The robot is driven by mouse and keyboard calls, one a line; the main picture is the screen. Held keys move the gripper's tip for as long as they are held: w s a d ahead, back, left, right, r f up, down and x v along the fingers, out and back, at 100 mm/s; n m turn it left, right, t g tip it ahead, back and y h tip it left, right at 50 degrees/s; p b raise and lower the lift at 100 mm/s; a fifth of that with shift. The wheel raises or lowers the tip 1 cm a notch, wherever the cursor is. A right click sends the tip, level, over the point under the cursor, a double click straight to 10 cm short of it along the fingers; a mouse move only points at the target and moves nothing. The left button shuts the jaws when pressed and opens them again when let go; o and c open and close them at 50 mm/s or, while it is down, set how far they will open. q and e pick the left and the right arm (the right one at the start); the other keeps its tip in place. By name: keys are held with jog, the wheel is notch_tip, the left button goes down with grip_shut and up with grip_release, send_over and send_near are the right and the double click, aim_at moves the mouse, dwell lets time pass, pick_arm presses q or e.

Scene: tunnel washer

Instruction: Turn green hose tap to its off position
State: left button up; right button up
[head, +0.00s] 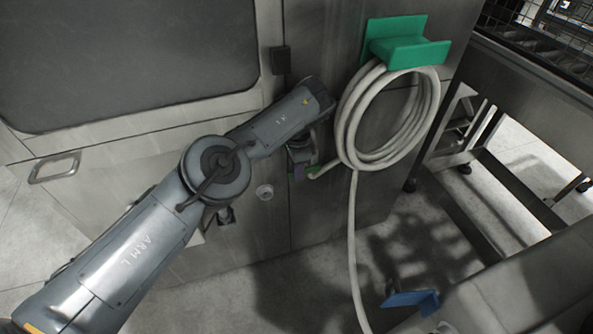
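A small green piece (313,170), which looks like part of the hose tap, shows low on the steel front at the end of the pale hose. My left arm reaches in from the lower left, and its gripper (298,172) is right at this green piece. The wrist and fingers hide most of the tap, so I cannot tell its handle position or whether the fingers touch it. The finger gap is too small and dark to read.
The coiled pale hose (347,120) hangs from a green holder (408,50) just right of my wrist, and its tail runs down to the floor. A blue bracket (410,299) is at the lower right. A steel table (530,85) stands at the right.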

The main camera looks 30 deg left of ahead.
pick_arm(q)
notch_tip(320, 180, up, 9)
jog(key=p, duration=0.3)
jog(key=shift+p, duration=0.4)
jog(key=shift+r, duration=0.15)
